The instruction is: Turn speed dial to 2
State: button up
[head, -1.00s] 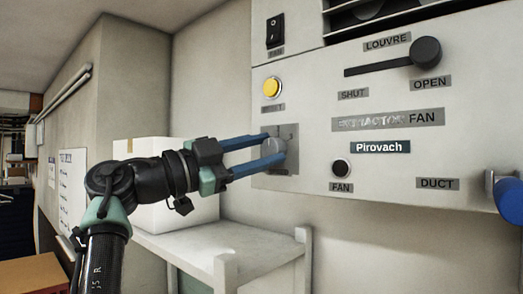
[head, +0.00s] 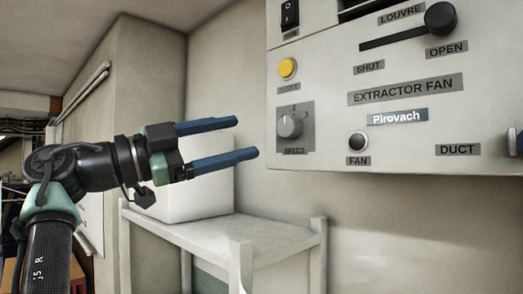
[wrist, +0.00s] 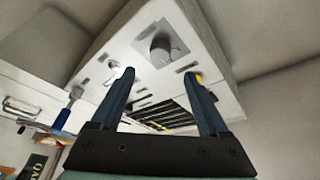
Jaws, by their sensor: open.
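The speed dial (head: 291,125) is a grey round knob on a dark square plate, above a label reading SPEED, at the lower left of the extractor fan panel (head: 405,130). Its scale marks are too small to read. It also shows in the wrist view (wrist: 160,50), ahead of my fingers. My gripper (head: 247,138) has blue fingers, spread apart and empty. It is left of the dial and clear of it. The wrist view shows the open fingers (wrist: 160,80) with nothing between them.
A yellow button (head: 288,68) and a black switch (head: 290,13) are above the dial. A black louvre lever (head: 440,18) and a FAN knob (head: 358,142) are to the right. A white box (head: 190,195) stands on a shelf (head: 250,232) below.

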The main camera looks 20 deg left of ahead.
jog(key=b+v, duration=0.1)
jog(key=v, duration=0.3)
jog(key=shift+s, duration=0.1)
dwell(0.4)
